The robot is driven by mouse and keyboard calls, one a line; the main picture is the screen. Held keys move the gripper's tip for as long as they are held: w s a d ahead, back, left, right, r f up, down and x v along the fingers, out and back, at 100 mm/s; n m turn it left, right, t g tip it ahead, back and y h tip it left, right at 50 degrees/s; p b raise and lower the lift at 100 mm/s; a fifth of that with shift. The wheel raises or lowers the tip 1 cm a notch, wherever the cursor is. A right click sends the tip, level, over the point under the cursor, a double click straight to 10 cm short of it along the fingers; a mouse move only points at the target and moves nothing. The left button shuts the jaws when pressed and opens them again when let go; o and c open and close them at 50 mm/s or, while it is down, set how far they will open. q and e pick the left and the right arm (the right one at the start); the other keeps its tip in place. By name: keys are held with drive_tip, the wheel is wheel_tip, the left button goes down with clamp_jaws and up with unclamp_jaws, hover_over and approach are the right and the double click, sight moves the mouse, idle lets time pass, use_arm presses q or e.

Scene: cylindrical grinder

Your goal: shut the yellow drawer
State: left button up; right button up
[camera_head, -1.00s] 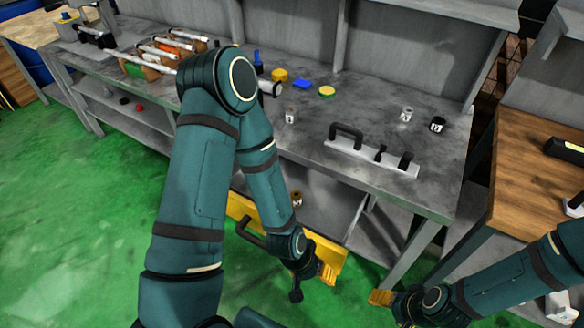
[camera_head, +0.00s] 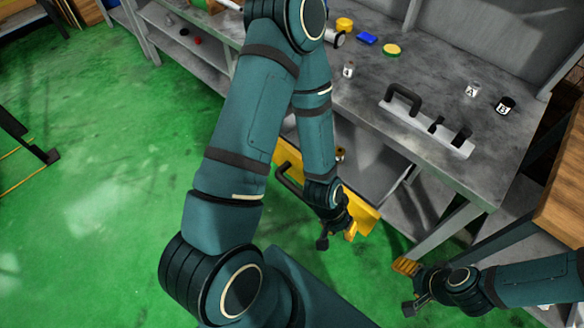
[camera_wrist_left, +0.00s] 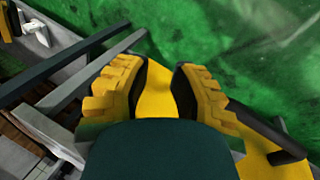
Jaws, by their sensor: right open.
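The yellow drawer (camera_head: 366,216) stands out from under the grey workbench, its front partly hidden behind my left arm. Its dark bar handle (camera_head: 287,181) shows left of that arm. My left gripper (camera_head: 338,232) is at the right part of the drawer front; whether it touches cannot be told. In the left wrist view the fingers of my left gripper (camera_wrist_left: 162,88) are apart, with the yellow drawer front (camera_wrist_left: 155,96) showing between and beyond them. The handle (camera_wrist_left: 270,135) lies to their right there. My right gripper (camera_head: 405,286) is open and empty, right of the drawer, near a bench leg.
A wooden-topped table (camera_head: 563,205) stands at the right. Green floor (camera_head: 100,170) is open at the left.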

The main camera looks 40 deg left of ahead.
use_arm(q)
drive_tip(key=a+n, duration=0.2)
drive_tip(key=s+a+n+g, duration=0.1)
drive_tip(key=a+n, duration=0.1)
drive_tip(key=a, duration=0.1)
drive_tip(key=s+a+f+n+g, duration=0.1)
drive_tip(key=a+n, duration=0.1)
drive_tip(key=shift+s+a+n+p, duration=0.15)
drive_tip(key=shift+s+n+p, duration=0.15)
drive_tip(key=shift+p, duration=0.1)
clamp_jaws()
drive_tip(key=w+a+r+n+t+y+p, duration=0.15)
drive_tip(key=a+n+t, duration=0.35)
drive_tip(key=a+n, duration=0.85)
drive_tip(key=a+r+n+t+y+p, duration=0.15)
drive_tip(key=a+n+t, duration=0.35)
drive_tip(key=a+n, duration=0.9)
drive_tip(key=w+f+m+b, duration=0.1)
drive_tip(key=w+f+b, duration=0.1)
drive_tip(key=w+f, duration=0.5)
drive_tip(key=shift+w+a, duration=0.4)
drive_tip(key=shift+w, duration=1.45)
drive_tip(key=shift+w, duration=0.1)
